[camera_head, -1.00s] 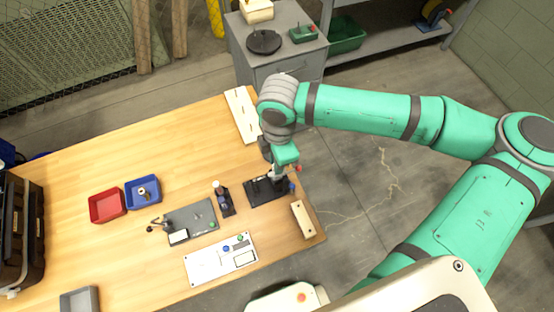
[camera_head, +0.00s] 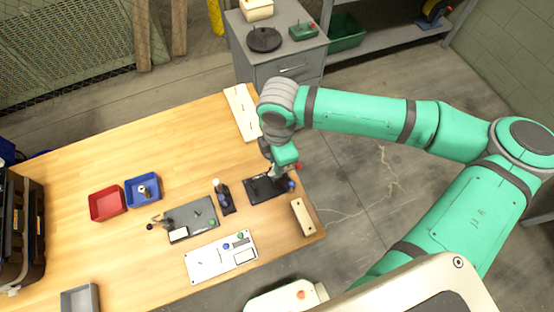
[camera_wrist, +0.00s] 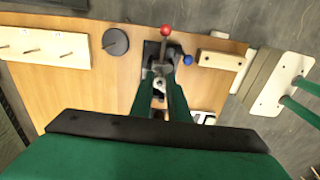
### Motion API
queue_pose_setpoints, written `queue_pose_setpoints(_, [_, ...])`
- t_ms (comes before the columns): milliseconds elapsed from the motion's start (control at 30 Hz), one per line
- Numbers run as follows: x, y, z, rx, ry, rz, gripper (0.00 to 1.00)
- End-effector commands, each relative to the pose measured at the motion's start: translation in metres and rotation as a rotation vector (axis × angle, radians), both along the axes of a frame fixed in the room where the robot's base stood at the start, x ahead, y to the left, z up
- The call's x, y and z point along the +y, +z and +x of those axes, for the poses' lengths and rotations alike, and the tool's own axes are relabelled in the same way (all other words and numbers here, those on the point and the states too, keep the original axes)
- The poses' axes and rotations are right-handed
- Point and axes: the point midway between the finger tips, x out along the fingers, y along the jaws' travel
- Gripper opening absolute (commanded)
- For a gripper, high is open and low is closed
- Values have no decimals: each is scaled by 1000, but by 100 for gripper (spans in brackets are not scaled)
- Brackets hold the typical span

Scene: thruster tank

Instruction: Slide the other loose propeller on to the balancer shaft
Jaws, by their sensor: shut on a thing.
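My gripper (camera_wrist: 160,88) is shut on a small pale metal piece (camera_wrist: 158,83) over a black fixture (camera_wrist: 152,50) at the table's right end. I cannot tell whether this piece is a propeller or part of the fixture. The fixture carries a red-knobbed lever (camera_wrist: 166,30) and a blue knob (camera_wrist: 187,60). In the head view my gripper (camera_head: 274,174) points down at the same fixture (camera_head: 256,194), and my wrist hides part of it. A small brass-coloured part (camera_head: 145,191) is in the blue bin (camera_head: 132,203). No balancer shaft or loose propeller is clearly recognisable.
A pegged board (camera_head: 240,112) and a dark disc (camera_wrist: 115,42) lie near the fixture. A wooden block (camera_head: 303,217) is close on its right. A small stand (camera_head: 225,201), a grey plate (camera_head: 188,215), a white panel (camera_head: 205,262) and a red bin (camera_head: 106,205) are left of it.

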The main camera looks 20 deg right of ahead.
Motion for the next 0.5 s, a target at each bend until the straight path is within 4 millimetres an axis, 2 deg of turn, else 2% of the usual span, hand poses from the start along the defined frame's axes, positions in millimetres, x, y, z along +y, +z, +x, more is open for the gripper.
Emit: queue_pose_setpoints(500, [0,-11,0,1,0,0,0])
